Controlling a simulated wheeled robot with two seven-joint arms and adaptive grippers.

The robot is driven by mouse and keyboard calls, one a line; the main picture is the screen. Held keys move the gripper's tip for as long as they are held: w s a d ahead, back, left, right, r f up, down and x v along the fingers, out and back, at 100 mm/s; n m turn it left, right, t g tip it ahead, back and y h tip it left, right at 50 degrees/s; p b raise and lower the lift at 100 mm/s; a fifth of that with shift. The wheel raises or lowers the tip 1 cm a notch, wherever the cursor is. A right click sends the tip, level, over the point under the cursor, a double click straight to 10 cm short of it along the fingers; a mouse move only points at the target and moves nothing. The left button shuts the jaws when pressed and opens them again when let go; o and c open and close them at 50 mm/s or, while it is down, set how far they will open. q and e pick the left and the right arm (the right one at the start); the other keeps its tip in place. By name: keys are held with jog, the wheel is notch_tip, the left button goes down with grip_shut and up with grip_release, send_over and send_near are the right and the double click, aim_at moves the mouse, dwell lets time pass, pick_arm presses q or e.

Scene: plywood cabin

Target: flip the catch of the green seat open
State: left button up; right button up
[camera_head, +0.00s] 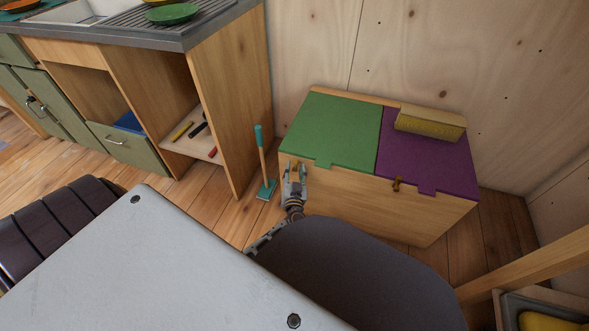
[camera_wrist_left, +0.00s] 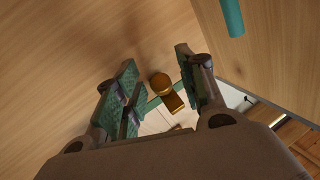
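The green seat (camera_head: 331,128) is the left lid of a wooden bench box and lies flat and closed. Its brass catch (camera_wrist_left: 160,83) shows in the left wrist view, with a round knob and a short tab, between my fingers. My left gripper (camera_head: 295,170) is at the front edge of the green seat and largely covers the catch in the head view. In the left wrist view my left gripper (camera_wrist_left: 157,72) has its two fingers apart, one on each side of the catch. I cannot tell whether a finger touches it. My right gripper is not in view.
The purple seat (camera_head: 430,160) adjoins on the right, with its own brass catch (camera_head: 397,184) and a yellow block (camera_head: 430,123) on top. A teal-ended brush (camera_head: 262,160) stands left of the box.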

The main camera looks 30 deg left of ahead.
pick_arm(q)
jog(key=shift+w+a, duration=0.1)
jog(key=shift+w, duration=0.05)
jog(key=shift+c, duration=0.2)
grip_shut()
jog(key=shift+a+f+t+p, duration=0.1)
jog(key=shift+a+t+p, duration=0.05)
jog(key=shift+t+p, duration=0.25)
jog(key=shift+f+n+t+y+b, duration=0.2)
jog(key=shift+n+t+y+b, duration=0.1)
jog(key=shift+y+b, duration=0.1)
dwell(0.4)
